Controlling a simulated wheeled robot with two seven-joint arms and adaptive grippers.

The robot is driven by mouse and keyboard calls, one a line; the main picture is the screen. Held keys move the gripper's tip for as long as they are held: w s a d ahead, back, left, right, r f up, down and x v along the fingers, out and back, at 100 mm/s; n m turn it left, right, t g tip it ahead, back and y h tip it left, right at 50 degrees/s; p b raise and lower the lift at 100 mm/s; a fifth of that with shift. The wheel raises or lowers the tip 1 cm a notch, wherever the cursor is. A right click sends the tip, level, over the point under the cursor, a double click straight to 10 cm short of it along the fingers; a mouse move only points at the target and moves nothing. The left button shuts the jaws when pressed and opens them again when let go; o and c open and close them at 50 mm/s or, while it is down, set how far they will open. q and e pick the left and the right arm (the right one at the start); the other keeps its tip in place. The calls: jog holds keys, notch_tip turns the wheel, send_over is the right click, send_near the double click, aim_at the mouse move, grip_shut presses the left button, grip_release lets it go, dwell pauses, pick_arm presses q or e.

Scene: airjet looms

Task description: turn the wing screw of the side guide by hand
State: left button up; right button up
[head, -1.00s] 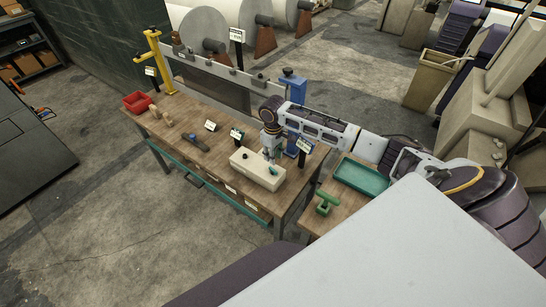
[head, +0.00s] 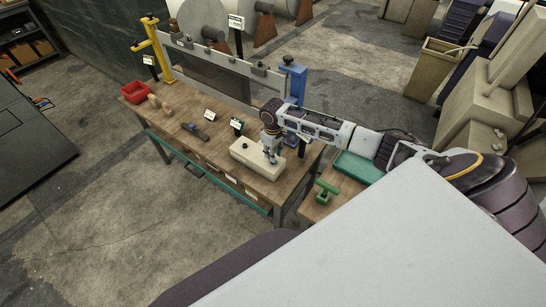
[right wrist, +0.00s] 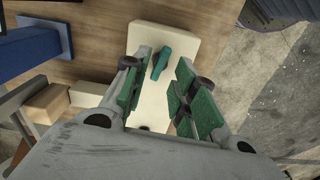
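The cream block (head: 243,151), which seems to be the side guide, lies on the wooden workbench. In the right wrist view, the teal wing screw (right wrist: 160,62) stands on this block (right wrist: 152,112). My right gripper (head: 270,157) points down over the block in the head view and hides the screw there. In the right wrist view, the right gripper (right wrist: 167,82) is open, its green-padded fingers apart. The wing screw shows between them, near the left fingertip; I cannot tell whether they touch. My left gripper is not in view.
A blue post (head: 294,80) stands behind my right arm. A teal tray (head: 357,167) and a green T-shaped piece (head: 326,192) lie at right.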

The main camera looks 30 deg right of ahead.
jog(key=shift+f, duration=1.25)
grip_shut()
